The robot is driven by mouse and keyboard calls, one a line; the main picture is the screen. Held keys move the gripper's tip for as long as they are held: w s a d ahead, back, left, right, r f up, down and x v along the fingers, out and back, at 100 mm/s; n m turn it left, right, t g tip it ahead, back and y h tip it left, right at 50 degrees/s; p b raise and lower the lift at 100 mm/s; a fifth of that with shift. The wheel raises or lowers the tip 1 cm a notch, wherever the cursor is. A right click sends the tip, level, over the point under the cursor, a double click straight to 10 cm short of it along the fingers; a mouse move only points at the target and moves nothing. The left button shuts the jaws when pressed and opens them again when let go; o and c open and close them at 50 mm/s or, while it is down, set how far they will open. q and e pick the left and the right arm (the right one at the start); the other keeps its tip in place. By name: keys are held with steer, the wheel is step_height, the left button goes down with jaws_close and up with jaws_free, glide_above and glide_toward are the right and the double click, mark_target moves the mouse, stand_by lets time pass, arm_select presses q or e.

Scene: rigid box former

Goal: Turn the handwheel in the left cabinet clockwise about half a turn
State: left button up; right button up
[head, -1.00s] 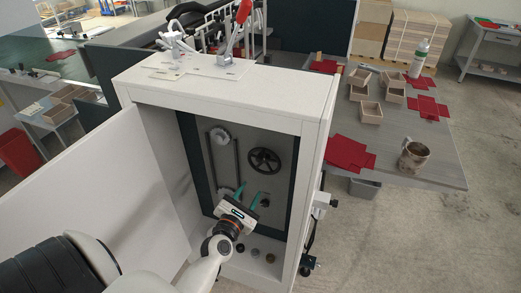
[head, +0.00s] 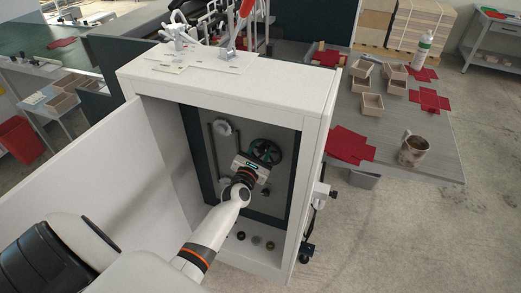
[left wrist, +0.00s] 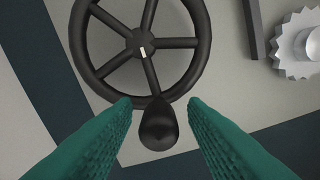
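The black handwheel (head: 279,147) is on the grey panel inside the open white cabinet (head: 312,150). It also fills the top of the left wrist view (left wrist: 140,40), with several spokes and a small pale mark at its hub. Its dark knob (left wrist: 158,128) is on the rim at the bottom of that view. My left gripper (left wrist: 158,106) is open, with one green finger on each side of the knob and a gap on both sides. In the head view, my left gripper (head: 262,154) covers the wheel's lower left part.
The open cabinet door (head: 90,170) stands to the left of my arm. Several dark round knobs (head: 256,240) sit low in the cabinet.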

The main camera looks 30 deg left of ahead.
arm_select(q)
steer(key=shift+c, duration=0.2)
jaws_close()
steer(key=shift+d+m, duration=0.15)
steer(key=shift+m, duration=0.15)
